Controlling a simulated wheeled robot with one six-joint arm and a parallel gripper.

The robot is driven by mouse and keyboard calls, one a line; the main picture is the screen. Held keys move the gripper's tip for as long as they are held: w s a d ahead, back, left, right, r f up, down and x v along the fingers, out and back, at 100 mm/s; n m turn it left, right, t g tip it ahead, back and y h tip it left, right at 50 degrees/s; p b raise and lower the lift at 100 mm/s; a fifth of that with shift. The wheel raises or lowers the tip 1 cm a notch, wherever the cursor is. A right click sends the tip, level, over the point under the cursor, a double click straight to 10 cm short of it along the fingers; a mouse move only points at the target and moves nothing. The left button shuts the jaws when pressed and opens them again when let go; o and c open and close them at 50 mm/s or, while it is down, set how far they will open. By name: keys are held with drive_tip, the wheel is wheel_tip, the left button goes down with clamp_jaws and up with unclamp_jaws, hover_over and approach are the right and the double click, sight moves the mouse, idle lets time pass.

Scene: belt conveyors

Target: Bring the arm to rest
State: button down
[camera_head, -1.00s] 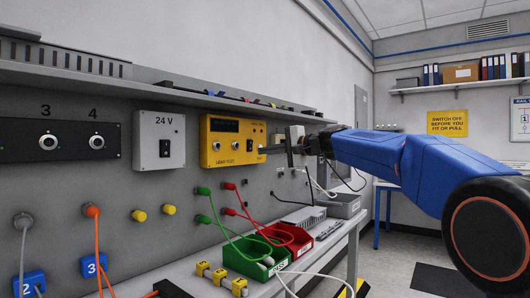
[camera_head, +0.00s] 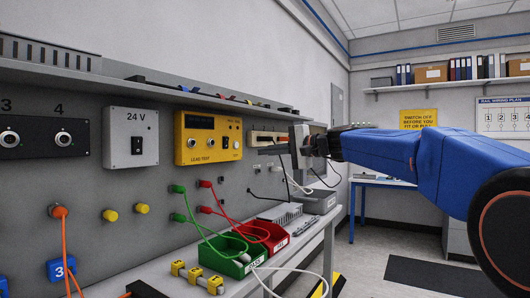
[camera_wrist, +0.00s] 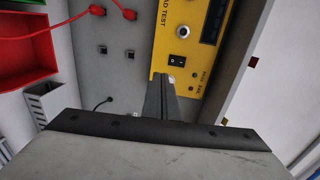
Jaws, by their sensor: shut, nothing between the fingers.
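My gripper (camera_head: 262,150) is at the end of my outstretched blue arm, in front of the bench panel. In the head view its thin fingers point left, just right of the yellow lead test box (camera_head: 208,138). In the wrist view the fingers (camera_wrist: 163,80) are together, with nothing between them, and point at the lower edge of the yellow box (camera_wrist: 190,45). I cannot tell whether the tips touch it.
A shelf (camera_head: 160,88) runs above the panel. Below the gripper stand a green bin (camera_head: 228,262), a red bin (camera_head: 268,238) and a grey box (camera_head: 318,202). Red and green leads hang from the panel. Open floor (camera_head: 385,240) lies to the right.

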drive_tip(key=s+d+f+n+g+h, duration=0.1)
drive_tip(key=s+d+f+h, duration=0.3)
drive_tip(key=s+f, duration=1.1)
drive_tip(key=s+d+f+n+g+h, duration=0.2)
drive_tip(key=s+d+f+n+h, duration=0.2)
drive_tip(key=s+d+f, duration=0.5)
drive_tip(key=s+d+f+n+g+h, duration=0.2)
drive_tip(key=s+d+f+h, duration=0.3)
drive_tip(key=s+f, duration=1.6)
drive_tip(key=shift+s+d+f+n, duration=0.35)
drive_tip(key=shift+s+d, duration=0.55)
drive_tip(key=shift+d, duration=0.3)
